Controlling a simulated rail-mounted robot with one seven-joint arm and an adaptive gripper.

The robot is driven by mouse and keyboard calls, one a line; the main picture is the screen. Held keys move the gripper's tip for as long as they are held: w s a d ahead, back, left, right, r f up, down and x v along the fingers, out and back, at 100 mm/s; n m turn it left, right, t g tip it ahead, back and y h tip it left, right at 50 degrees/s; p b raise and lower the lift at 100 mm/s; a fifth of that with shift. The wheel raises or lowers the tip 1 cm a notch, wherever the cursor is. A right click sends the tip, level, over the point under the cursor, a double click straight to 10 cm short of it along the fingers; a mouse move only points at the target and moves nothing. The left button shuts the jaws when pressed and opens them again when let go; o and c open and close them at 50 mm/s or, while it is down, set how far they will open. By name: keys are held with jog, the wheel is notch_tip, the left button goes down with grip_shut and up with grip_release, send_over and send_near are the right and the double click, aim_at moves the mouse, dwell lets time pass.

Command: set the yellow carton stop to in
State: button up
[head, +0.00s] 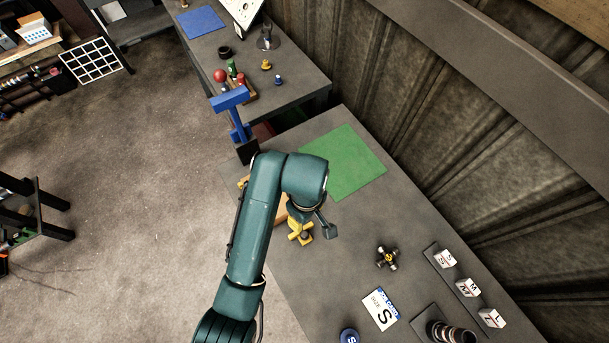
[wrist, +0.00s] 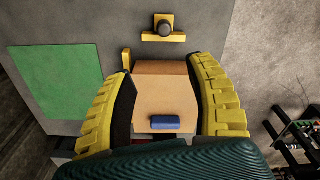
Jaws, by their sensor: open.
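The yellow carton stop (wrist: 163,28) shows at the top of the wrist view as a yellow bracket with a dark round knob.
A green mat (head: 343,162) lies on the bench beside the arm. A small upright yellow piece (wrist: 126,60) stands near the carton's corner. A blue post (head: 235,112) stands behind the arm. A cross-shaped joint (head: 387,257), a size card (head: 380,309) and lettered blocks (head: 467,288) lie to the right.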

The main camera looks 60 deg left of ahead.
aim_at(305, 234)
jog(key=f+b, duration=0.1)
jog(key=f, duration=0.4)
jog(key=f+b, duration=0.1)
jog(key=f, duration=0.5)
jog(key=f+b, duration=0.1)
jog(key=f, duration=0.5)
jog(key=shift+s+d+f, duration=0.15)
jog(key=shift+s, duration=0.25)
jog(key=shift+c, duration=0.3)
grip_shut()
